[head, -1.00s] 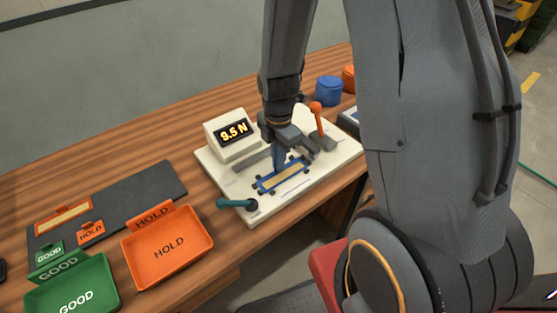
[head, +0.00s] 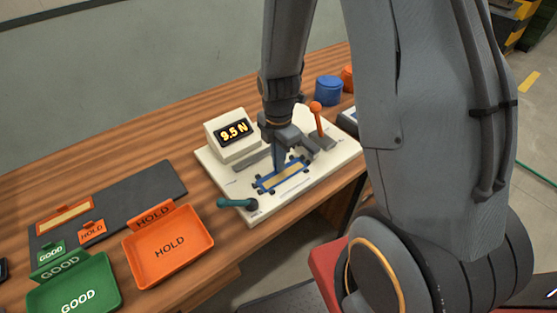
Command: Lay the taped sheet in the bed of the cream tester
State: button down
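The cream tester (head: 225,175) stands on the wooden bench. Its display reads 9.5 N. A tan sheet with blue edging (head: 284,176) lies flat in or just over the tester's bed, between small dark clips; I cannot tell whether it touches the bed. My gripper (head: 279,165) points down at the sheet's far edge, with a blue-grey finger touching or just above it. The other finger is not clear, so its opening and grip on the sheet cannot be told. The tester has a teal handle (head: 237,203) at front left and an orange-knobbed lever (head: 317,118) at back right.
An orange HOLD tray (head: 205,246) and a green GOOD tray (head: 112,287) sit left of the tester. Behind them, a dark mat (head: 140,190) bears an orange-framed sheet (head: 64,214). Blue (head: 328,90) and orange (head: 347,78) tubs stand beyond the tester.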

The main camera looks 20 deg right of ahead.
jog(key=shift+f, duration=0.1)
jog(key=c, duration=1.5)
grip_release()
jog(key=shift+r+p, duration=3)
jog(key=shift+r, duration=0.55)
